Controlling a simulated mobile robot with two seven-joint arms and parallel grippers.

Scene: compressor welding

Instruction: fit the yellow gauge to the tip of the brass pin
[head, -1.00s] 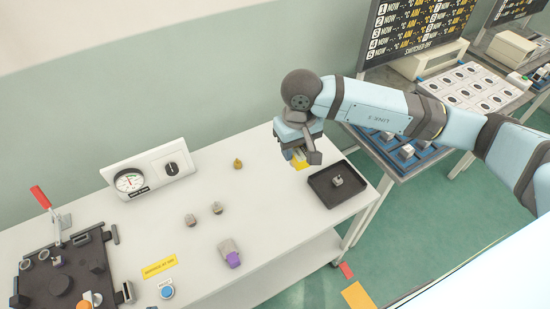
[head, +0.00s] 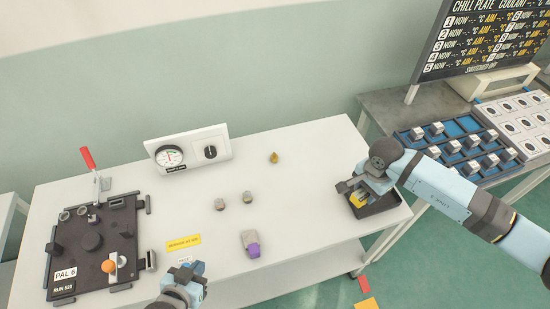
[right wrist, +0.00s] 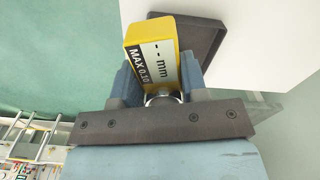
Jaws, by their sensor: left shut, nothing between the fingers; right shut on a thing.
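The yellow gauge (right wrist: 150,35), with a "mm" display and "MAX 0.10" lettering, is held between the blue fingers of my right gripper (right wrist: 158,80). My left gripper (head: 186,277) is shut and empty at the bottom, by the table's front edge. A small brass-coloured piece (head: 274,157) stands at the back of the table. I cannot tell whether it is the brass pin or whether the pin is elsewhere.
The dark tray (head: 385,206) is at the table's right end, partly hidden by my arm. Two small grey parts (head: 220,204) and a grey-purple piece (head: 251,243) stand mid-table. A dial box (head: 188,149) is behind; a dark fixture plate (head: 75,270) with a red-handled clamp is left.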

